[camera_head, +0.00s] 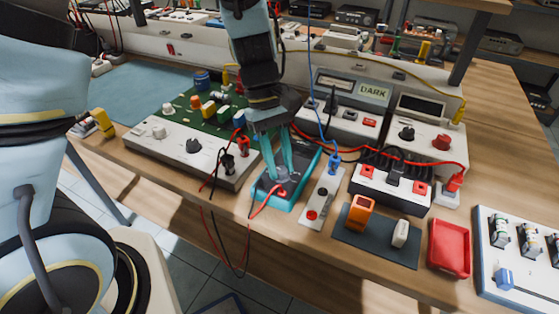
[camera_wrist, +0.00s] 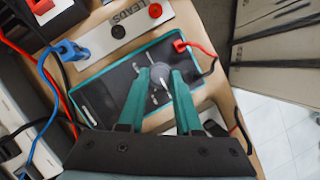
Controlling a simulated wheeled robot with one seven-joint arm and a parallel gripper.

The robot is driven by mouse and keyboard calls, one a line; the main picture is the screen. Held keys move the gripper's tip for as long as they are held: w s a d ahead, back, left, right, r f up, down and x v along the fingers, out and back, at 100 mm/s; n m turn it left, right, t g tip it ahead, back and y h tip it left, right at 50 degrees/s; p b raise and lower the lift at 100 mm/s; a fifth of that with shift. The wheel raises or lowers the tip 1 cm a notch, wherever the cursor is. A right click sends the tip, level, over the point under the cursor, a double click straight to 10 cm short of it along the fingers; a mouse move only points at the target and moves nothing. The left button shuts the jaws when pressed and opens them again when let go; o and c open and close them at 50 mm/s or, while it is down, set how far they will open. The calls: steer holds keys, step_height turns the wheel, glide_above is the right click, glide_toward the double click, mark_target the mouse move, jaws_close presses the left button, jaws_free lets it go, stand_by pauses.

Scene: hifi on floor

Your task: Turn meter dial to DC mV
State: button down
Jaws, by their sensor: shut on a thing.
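The meter, a dark-faced box with a teal rim (camera_head: 309,168), lies flat near the table's front edge. The wrist view also shows its dark face (camera_wrist: 98,95). My gripper (camera_head: 282,178) points down over it with two teal fingers. In the wrist view my gripper (camera_wrist: 160,75) has a finger on each side of the round grey dial (camera_wrist: 160,86), shut on it. A pale pointer mark shows on the dial. The labels around it are too small to read, so its setting cannot be told. The fingers hide part of the dial.
A red lead (camera_wrist: 200,47) plugs into the meter and hangs over the front edge. A white strip (camera_head: 322,195) lies just right of the meter. A white control box (camera_head: 170,152) stands left. Power units (camera_head: 345,112) and cables crowd behind.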

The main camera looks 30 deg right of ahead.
steer(key=shift+m+p, duration=0.3)
steer(key=shift+m, duration=0.1)
steer(key=m+p, duration=0.1)
steer(key=m+y, duration=0.1)
steer(key=m, duration=0.1)
steer(key=shift+d+r+y+p, duration=0.15)
steer(key=shift+y+p, duration=0.15)
steer(key=shift+p, duration=0.1)
steer(key=m+y+p, duration=0.1)
steer(key=m, duration=0.1)
steer(key=m+t+p, duration=0.1)
steer(key=m, duration=0.2)
steer(key=shift+s+d+y, duration=0.15)
steer(key=shift+d+y, duration=0.05)
steer(key=shift+y, duration=0.2)
steer(key=m+t, duration=0.1)
steer(key=m, duration=0.3)
steer(key=shift+s+m+t+y+p, duration=0.15)
steer(key=shift+m+t+y+p, duration=0.2)
steer(key=shift+m+t+y, duration=0.05)
steer(key=shift+s+d+m+t, duration=0.1)
steer(key=shift+m+t, duration=0.7)
steer(key=shift+m, duration=1.2)
steer(key=c, duration=0.6)
jaws_free()
